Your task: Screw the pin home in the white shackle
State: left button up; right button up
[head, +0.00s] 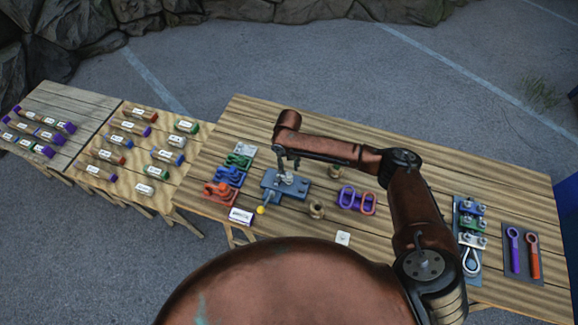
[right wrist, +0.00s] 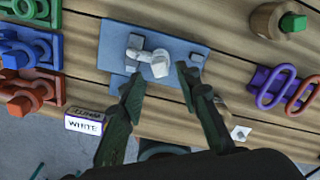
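The white shackle (head: 287,178) stands on a blue-grey fixture plate (head: 299,192) near the middle of the main table. In the right wrist view the white shackle (right wrist: 137,46) shows with a rounded white end (right wrist: 159,67), perhaps the pin's head, facing my gripper. How deep the pin sits cannot be told. My right gripper (right wrist: 160,76) is open, its two dark fingers spread on either side of that white end, with a visible gap. In the head view my right gripper (head: 284,160) is small over the shackle. My left gripper is not in view.
Green, blue and orange-red shackles (head: 221,192) stand left of the fixture, near a card reading WHITE (head: 241,215). Two side tables hold labelled tubes (head: 130,128).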

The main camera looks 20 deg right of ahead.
aim_at(289, 173)
jog(key=shift+s+f+b, duration=0.15)
jog(key=shift+f+b, duration=0.85)
jog(key=shift+f, duration=1.3)
grip_shut()
jog(key=shift+m, duration=0.3)
